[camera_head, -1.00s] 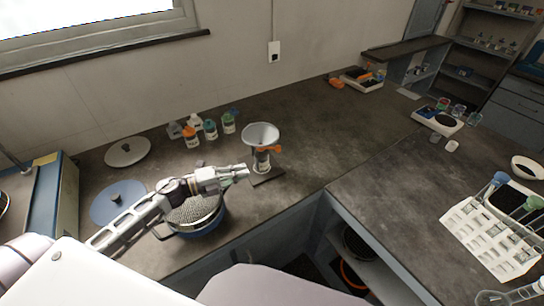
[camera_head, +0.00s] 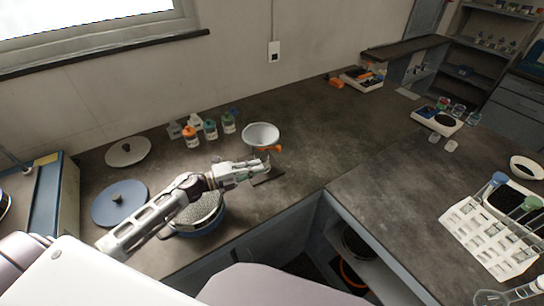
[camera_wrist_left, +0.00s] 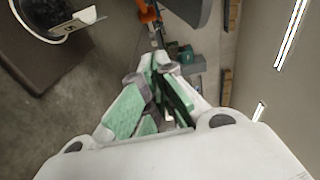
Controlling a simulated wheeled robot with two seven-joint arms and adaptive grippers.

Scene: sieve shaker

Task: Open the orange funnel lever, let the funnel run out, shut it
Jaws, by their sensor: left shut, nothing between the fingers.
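The funnel (camera_head: 261,132) is a pale wide cone held upright above a small dark base (camera_head: 268,178) on the bench. Its orange lever (camera_head: 271,149) shows just below the cone, and orange also shows at the top of the left wrist view (camera_wrist_left: 148,12). My left gripper (camera_head: 264,164) is just below and in front of the lever, partly hiding the stand and whatever is under the funnel. In the left wrist view its green-padded fingers (camera_wrist_left: 160,68) are closed together and empty, apart from the orange part. My right gripper is not in view.
A sieve pan (camera_head: 197,213) stands under my left forearm. Several small bottles (camera_head: 210,130) are behind it, and two round lids (camera_head: 120,203) lie to the left. A white tube rack (camera_head: 490,238) stands at right.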

